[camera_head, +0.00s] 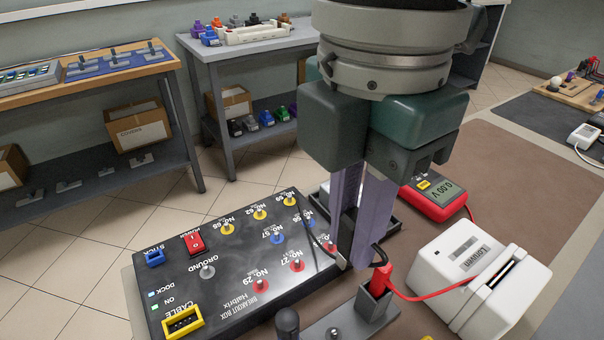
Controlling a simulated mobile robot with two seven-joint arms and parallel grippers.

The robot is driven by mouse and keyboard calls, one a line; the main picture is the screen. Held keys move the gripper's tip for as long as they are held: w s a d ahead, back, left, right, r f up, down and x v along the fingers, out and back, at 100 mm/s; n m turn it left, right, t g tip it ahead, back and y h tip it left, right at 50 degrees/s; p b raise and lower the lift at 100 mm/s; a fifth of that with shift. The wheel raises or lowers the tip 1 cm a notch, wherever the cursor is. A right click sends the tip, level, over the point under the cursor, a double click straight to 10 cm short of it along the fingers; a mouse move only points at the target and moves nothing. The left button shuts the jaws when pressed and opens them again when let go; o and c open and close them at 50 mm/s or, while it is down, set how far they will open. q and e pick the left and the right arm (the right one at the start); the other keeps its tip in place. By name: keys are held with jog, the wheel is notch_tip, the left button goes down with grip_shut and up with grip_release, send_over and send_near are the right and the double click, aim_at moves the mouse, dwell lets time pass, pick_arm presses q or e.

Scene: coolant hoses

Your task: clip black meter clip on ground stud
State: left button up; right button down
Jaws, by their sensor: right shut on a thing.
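The black breakout box (255,292) lies on the bench with rows of coloured studs. Its ground stud (207,271) is a bare grey metal post beside the GROUND label, with nothing on it. My right gripper (358,258) points down at the box's right edge, well to the right of the ground stud. It is shut on the black meter clip (347,227), which is mostly hidden between the fingers. A short black lead (379,256) shows beside the fingertips. The red multimeter (436,197) reads 0.00 V behind the gripper. My left gripper is not in view.
A red clip (381,277) stands in a grey holder (371,305) just right of my fingertips, its red lead running right. A white box (481,278) stands at the right. A dark knob (287,322) is at the front. Side tables stand behind.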

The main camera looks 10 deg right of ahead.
notch_tip(320, 180, up, 4)
jog(key=shift+f+p, duration=0.1)
jog(key=shift+p, duration=0.2)
jog(key=shift+r, duration=0.3)
jog(key=shift+r+p, duration=1.35)
jog(key=shift+p, duration=0.95)
jog(key=shift+f, duration=0.1)
